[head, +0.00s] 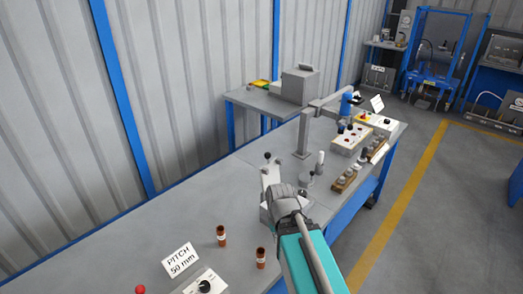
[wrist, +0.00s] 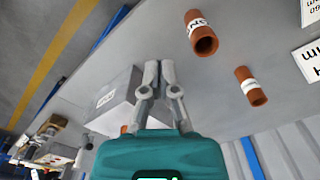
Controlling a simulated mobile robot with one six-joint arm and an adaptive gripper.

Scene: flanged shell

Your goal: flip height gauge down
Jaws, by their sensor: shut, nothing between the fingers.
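My gripper (wrist: 158,66) is shut and empty in the wrist view, its two fingertips together over the grey bench top. A pale grey box with a small label (wrist: 112,98) is just left of the fingers there. In the head view my arm covers part of this box (head: 265,213), and the fingertips are hidden. Behind it stands a pale upright fixture with dark knobs (head: 270,172). I cannot tell for sure which piece is the height gauge, or whether it is up or down.
Two brown labelled cylinders (head: 221,236) stand on the bench (head: 130,235). A "PITCH 50 mm" sign (head: 181,260) and a dial panel (head: 205,285) are at the front. A grey post with a crossarm (head: 304,137), a button box (head: 352,139) and wooden racks (head: 345,181) are farther back.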

